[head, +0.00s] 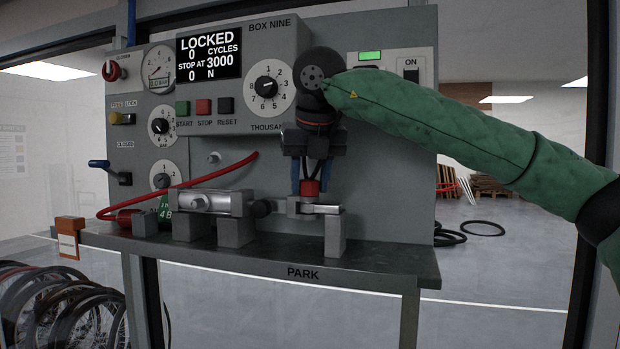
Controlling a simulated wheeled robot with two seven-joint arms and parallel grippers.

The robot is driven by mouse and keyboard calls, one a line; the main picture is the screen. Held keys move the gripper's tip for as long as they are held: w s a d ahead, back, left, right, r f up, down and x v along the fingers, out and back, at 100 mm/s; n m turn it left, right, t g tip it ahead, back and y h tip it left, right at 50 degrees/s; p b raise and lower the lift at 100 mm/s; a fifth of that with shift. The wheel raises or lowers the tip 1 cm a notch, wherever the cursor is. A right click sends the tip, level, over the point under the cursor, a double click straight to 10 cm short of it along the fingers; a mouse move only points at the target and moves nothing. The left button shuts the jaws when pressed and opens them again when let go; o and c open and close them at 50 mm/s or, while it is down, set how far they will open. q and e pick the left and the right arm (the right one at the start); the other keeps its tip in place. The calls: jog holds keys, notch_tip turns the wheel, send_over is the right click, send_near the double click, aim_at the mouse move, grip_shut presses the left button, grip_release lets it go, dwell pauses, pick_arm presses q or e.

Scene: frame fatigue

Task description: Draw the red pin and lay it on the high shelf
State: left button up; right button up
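The red pin (310,187) stands upright in the metal clevis (310,206) on the right end of the actuator, above the ledge marked PARK. My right gripper (310,188) points straight down over it, at the end of my green-sleeved arm. Its blue-sided fingers stand on either side of the pin's red head. I cannot tell whether they touch it. The pin's lower part is hidden in the clevis. My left gripper is not in view. I cannot make out a high shelf.
The grey machine panel (225,155) rises close behind my gripper, with knobs and buttons; its display (209,55) reads LOCKED. A red hose (185,184) loops left of the actuator (205,202). The PARK ledge (380,262) is bare at its right end.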

aim_at(310, 180)
jog(key=c, duration=0.5)
jog(key=shift+o, duration=0.3)
jog(key=shift+c, duration=1)
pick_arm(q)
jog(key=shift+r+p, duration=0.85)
pick_arm(e)
jog(key=shift+r, duration=2.95)
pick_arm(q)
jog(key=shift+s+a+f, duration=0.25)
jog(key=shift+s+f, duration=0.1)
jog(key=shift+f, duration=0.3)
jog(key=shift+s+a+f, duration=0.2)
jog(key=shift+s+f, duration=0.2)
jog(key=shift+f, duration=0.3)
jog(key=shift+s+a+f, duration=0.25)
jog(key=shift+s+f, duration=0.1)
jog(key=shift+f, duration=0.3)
pick_arm(e)
jog(key=shift+r, duration=0.3)
